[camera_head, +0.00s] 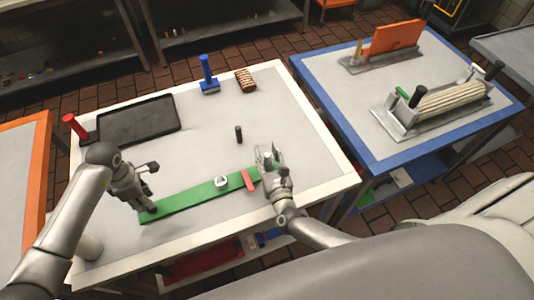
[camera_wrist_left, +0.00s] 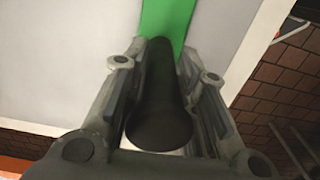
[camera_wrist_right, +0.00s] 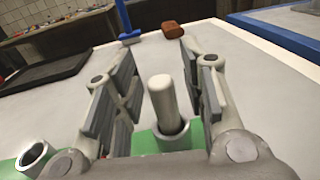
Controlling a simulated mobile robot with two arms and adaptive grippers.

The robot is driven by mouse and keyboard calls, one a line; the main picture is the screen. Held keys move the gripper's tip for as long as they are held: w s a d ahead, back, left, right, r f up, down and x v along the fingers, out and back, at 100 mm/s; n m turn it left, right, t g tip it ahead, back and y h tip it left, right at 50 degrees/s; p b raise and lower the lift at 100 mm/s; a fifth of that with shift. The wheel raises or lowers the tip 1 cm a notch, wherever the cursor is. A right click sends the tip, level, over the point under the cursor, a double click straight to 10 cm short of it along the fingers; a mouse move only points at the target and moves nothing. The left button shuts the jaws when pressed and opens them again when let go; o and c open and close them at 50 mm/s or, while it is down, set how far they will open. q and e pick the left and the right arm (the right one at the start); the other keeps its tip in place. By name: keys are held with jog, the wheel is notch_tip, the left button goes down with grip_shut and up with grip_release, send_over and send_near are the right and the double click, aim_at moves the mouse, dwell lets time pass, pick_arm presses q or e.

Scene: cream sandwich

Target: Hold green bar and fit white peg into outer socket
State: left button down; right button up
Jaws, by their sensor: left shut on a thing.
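The green bar (camera_head: 190,197) lies across the front of the white table. A dark cylindrical handle (camera_wrist_left: 160,115) is at its left end, and my left gripper (camera_head: 148,190) is shut on it. The white peg (camera_wrist_right: 162,100) stands upright with its lower end inside the ring of the outer socket (camera_wrist_right: 172,136), at the bar's right end. My right gripper (camera_wrist_right: 158,95) is open, with its fingers on either side of the peg and gaps visible. The inner socket (camera_head: 221,182) is an empty-looking grey ring; it also shows in the right wrist view (camera_wrist_right: 33,157).
A red piece (camera_head: 248,180) lies at the bar between the sockets. A small black cylinder (camera_head: 239,134) stands behind it. A black tray (camera_head: 140,120), a blue-handled tool (camera_head: 207,75) and a brown ridged block (camera_head: 245,81) are at the back. The table's middle is mostly clear.

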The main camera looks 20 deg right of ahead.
jog(key=shift+r, duration=0.15)
jog(key=s, duration=0.4)
jog(key=s+a, duration=0.1)
jog(key=s, duration=0.7)
jog(key=shift+a, duration=0.2)
pick_arm(q)
jog(key=c, duration=1)
grip_release()
pick_arm(e)
jog(key=shift+w, duration=0.1)
pick_arm(q)
jog(key=shift+r+p, duration=2.8)
jog(key=shift+r, duration=1.7)
pick_arm(e)
notch_tip(320, 180, up, 5)
jog(key=shift+r, duration=0.2)
